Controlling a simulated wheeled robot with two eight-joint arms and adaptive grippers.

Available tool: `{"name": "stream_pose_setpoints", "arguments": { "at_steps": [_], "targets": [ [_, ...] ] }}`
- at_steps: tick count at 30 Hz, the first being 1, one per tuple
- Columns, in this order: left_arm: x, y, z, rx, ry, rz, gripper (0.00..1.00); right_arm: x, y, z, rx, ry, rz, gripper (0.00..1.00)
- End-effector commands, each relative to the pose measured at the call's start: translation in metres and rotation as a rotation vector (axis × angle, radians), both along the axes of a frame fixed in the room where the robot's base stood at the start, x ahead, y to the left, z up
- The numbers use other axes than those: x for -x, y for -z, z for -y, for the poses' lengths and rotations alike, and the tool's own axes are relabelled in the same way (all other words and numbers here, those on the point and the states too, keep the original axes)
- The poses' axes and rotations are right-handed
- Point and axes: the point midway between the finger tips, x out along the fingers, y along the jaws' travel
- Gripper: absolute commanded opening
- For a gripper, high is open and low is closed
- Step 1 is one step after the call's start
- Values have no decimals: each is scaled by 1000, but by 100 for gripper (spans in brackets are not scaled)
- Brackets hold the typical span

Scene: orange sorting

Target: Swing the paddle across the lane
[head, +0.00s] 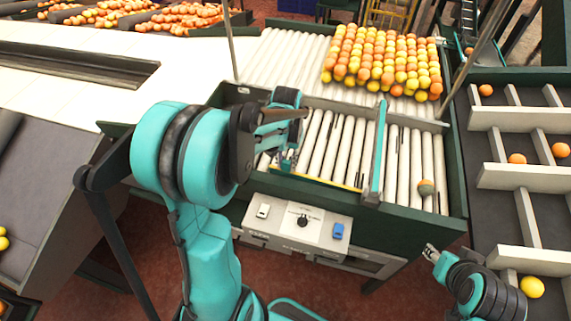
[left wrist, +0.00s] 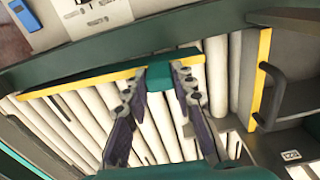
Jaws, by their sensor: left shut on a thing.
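The paddle (left wrist: 105,79) looks like a long yellow-edged strip with a teal grip (left wrist: 158,72). It lies over the white rollers near the front of the lane, and it also shows in the head view (head: 335,183). My left gripper (left wrist: 158,82) is shut on the teal grip, with a finger on each side. In the head view my left gripper (head: 286,160) is partly hidden by its own wrist. My right gripper (head: 432,252) is low at the right, clear of the conveyor; its fingers are too small to read.
A teal divider (head: 379,150) stands right of the paddle. Many oranges and yellow fruits (head: 382,60) fill the back rollers. A control panel (head: 297,222) is in front. A compartmented bin (head: 530,177) is at right.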

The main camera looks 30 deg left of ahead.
Motion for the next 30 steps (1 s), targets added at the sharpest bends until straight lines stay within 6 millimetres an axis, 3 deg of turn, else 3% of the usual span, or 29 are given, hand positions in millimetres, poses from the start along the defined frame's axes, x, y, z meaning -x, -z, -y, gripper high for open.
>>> {"name": "stream_pose_setpoints", "arguments": {
  "at_steps": [9, 18, 30],
  "targets": [
    [-51, 2, -4, -1, 208, 0, 0, 0, 14, 0, 0, 0, 0, 40],
    [-108, 1, 4, -1, 446, 0, 0, 0, 22, 0, 0, 0, 0, 40],
    [-150, -1, 20, -1, 640, 0, 0, 0, 25, 0, 0, 0, 0, 40]
  ]
}}
